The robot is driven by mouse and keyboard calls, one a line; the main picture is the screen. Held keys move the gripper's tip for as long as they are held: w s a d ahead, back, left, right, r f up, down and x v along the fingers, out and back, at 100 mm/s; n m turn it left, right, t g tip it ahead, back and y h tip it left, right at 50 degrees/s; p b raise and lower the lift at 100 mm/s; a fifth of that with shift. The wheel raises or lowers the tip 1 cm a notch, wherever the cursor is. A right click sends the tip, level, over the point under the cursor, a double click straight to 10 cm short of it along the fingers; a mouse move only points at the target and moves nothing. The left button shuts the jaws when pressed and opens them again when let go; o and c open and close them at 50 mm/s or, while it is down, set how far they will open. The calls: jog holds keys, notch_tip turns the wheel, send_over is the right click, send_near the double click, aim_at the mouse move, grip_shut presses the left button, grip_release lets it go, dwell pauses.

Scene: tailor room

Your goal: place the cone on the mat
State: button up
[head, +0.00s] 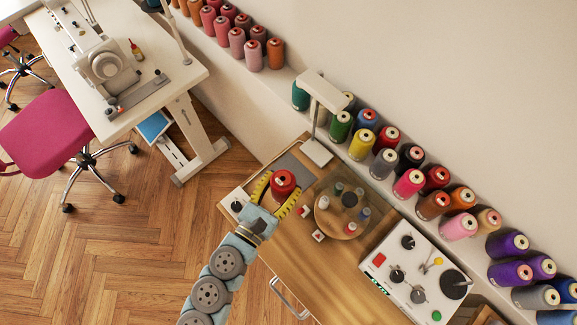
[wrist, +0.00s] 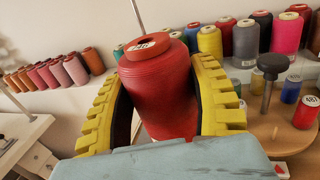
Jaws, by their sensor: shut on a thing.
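A red thread cone (head: 283,181) is between the yellow fingers of my gripper (head: 280,187), which is shut on it. In the wrist view the cone (wrist: 160,85) stands nearly upright, with a pale label on top; the yellow fingers (wrist: 165,105) press on both its sides. Its base is hidden behind the gripper. A grey mat (head: 291,163) lies on the left part of the wooden table, partly covered by the cone and gripper in the head view. I cannot tell whether the cone touches it.
A round wooden rack (head: 329,223) with small spools stands right of my gripper. A white post stand (head: 317,152) rises behind the mat. A control box (head: 420,280) is at the table's right. Several thread cones (head: 362,144) line the wall ledge.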

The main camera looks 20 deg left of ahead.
jog(key=shift+w+a+f+b, duration=0.45)
jog(key=shift+w+f, duration=1.15)
jog(key=shift+f, duration=0.25)
jog(key=shift+w+a+f+b, duration=0.35)
jog(key=shift+w+a+f, duration=0.1)
jog(key=shift+w+f, duration=1.3)
jog(key=shift+w+a+f+b, duration=0.45)
jog(key=shift+w+f, duration=1)
jog(key=shift+f, duration=0.55)
jog(key=shift+f, duration=0.2)
jog(key=o, duration=1.2)
jog(key=shift+r, duration=0.15)
